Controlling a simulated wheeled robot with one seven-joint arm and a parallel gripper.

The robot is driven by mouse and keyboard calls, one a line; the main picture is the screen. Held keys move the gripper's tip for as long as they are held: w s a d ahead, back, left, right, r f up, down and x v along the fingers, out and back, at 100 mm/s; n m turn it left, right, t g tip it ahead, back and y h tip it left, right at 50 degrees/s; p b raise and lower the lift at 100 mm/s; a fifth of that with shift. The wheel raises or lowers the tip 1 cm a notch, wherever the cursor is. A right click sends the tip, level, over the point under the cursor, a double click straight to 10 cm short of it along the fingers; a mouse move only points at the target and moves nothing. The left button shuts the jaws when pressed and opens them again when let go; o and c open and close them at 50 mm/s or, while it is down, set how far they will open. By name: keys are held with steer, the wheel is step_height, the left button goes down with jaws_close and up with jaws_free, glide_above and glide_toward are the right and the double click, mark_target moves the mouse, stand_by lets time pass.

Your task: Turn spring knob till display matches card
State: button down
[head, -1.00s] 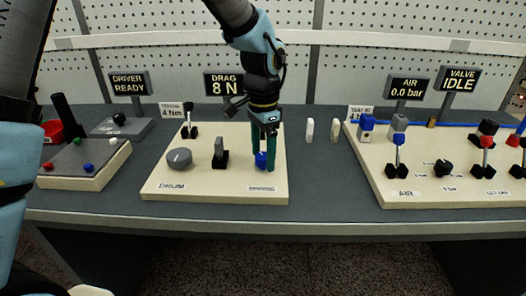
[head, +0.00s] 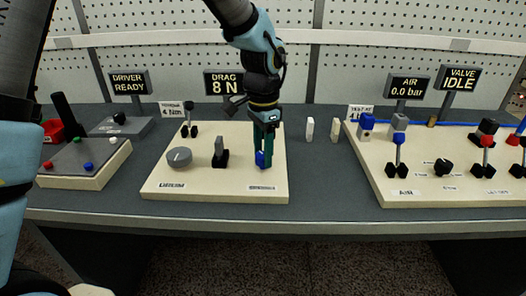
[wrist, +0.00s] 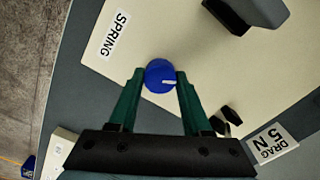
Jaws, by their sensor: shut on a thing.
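The blue spring knob (wrist: 160,76) sits on the cream panel beside the SPRING label (wrist: 115,34), with a white pointer mark facing right in the wrist view. My gripper (wrist: 160,80) is shut on the knob, one green finger on each side. In the head view my gripper (head: 264,163) points straight down and partly hides the knob (head: 260,159). The display (head: 224,84) behind reads DRAG 8 N. The card (wrist: 271,143) in the wrist view reads DRAG 5 N; my arm hides it in the head view.
A grey lever (head: 219,153) and a grey round dial (head: 179,157) stand left of the knob on the same panel (head: 215,190). The air panel (head: 430,197) with several levers is to the right. Two small pale blocks stand between the panels.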

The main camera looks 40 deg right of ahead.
steer(key=shift+n, duration=0.3)
steer(key=n, duration=0.3)
steer(key=shift+n, duration=0.3)
steer(key=n, duration=0.4)
steer(key=shift+n, duration=0.3)
steer(key=n, duration=0.4)
steer(key=shift+r+n, duration=0.1)
steer(key=shift+n, duration=0.2)
steer(key=shift+n+p, duration=0.7)
steer(key=shift+n, duration=1.4)
steer(key=shift+c, duration=1.7)
jaws_free()
